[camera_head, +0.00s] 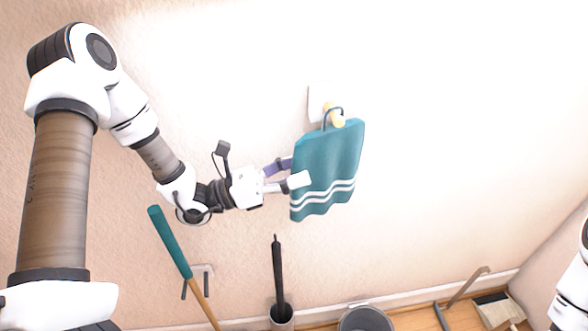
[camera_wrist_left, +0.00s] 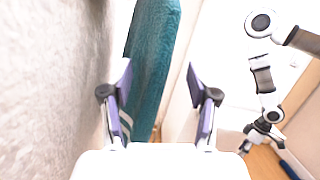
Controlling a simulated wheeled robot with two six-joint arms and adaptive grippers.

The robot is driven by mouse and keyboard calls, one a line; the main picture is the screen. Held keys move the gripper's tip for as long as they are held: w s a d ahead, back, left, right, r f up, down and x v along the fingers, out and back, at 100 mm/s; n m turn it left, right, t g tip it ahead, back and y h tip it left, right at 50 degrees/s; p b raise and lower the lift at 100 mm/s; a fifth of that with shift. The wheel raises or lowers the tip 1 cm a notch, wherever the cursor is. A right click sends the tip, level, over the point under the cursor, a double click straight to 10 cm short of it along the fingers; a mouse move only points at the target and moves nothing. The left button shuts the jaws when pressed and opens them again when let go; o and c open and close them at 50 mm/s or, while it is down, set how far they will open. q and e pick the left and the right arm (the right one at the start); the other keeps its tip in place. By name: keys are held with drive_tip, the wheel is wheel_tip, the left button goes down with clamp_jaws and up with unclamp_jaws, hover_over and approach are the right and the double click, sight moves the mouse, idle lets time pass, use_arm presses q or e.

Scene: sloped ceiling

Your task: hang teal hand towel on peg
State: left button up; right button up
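The teal hand towel (camera_head: 330,165) with white stripes hangs at the wall, its loop (camera_head: 333,109) appearing to pass over the pale yellow peg (camera_head: 338,121). Whether the loop is fully around the peg is hard to tell. My left gripper (camera_head: 284,174) is at the towel's left edge. In the left wrist view, the fingers of my left gripper (camera_wrist_left: 160,88) stand wide apart, with the towel (camera_wrist_left: 152,65) reaching between them, nearer the left finger, and not clamped. My right arm (camera_wrist_left: 264,80) shows small at the right there; its finger state is unclear.
A teal-handled broom (camera_head: 170,242) leans at the wall below my left arm. A black-handled item in a grey holder (camera_head: 281,315), a grey bin (camera_head: 366,319) and a dustpan (camera_head: 493,307) stand along the floor. The wall right of the towel is clear.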

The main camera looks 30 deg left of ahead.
use_arm(q)
drive_tip(key=v, duration=0.8)
